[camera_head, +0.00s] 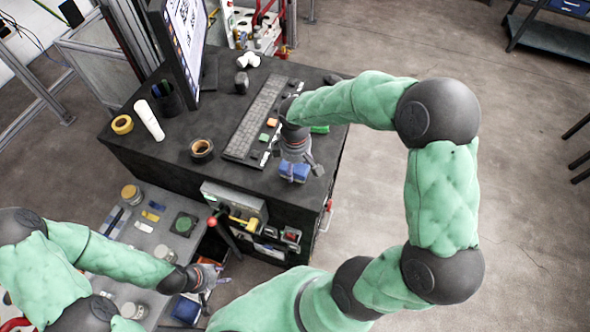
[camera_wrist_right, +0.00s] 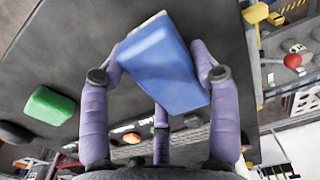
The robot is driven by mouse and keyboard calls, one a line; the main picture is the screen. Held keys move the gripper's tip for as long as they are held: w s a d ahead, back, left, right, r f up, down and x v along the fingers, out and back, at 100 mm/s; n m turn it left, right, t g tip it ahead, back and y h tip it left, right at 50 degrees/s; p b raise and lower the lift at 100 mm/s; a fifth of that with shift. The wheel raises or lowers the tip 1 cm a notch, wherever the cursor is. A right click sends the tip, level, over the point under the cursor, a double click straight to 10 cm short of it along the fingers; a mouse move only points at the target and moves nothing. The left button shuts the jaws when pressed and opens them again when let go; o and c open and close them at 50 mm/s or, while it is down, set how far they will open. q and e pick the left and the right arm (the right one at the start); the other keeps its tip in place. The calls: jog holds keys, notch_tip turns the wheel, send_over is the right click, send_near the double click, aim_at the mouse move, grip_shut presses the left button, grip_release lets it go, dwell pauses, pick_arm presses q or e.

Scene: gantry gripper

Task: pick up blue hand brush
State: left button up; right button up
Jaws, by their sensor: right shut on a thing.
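The blue hand brush (camera_wrist_right: 165,72) is a blue block with a pale strip along one edge in the right wrist view. My right gripper (camera_wrist_right: 160,75) has its purple fingers closed around it, one on each side and one behind. In the head view the brush (camera_head: 294,171) shows under my right gripper (camera_head: 296,162), over the front right part of the dark desk; how far above the top it is, I cannot tell. My left gripper (camera_head: 212,279) is low, by the grey side table; its finger opening is unclear.
The dark desk (camera_head: 165,185) holds a keyboard (camera_head: 256,117), a monitor (camera_head: 186,40), a tape roll (camera_head: 202,150) and a white cylinder (camera_head: 149,120). A green block (camera_wrist_right: 50,105) lies near the brush. The grey side table (camera_head: 150,241) carries jars and small items. Open floor (camera_head: 530,190) is at right.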

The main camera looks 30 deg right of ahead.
jog(key=s+a+r+b, duration=0.1)
jog(key=s+a+r, duration=0.5)
jog(key=s+r, duration=0.4)
jog(key=shift+s+a+r, duration=0.3)
jog(key=shift+s, duration=0.9)
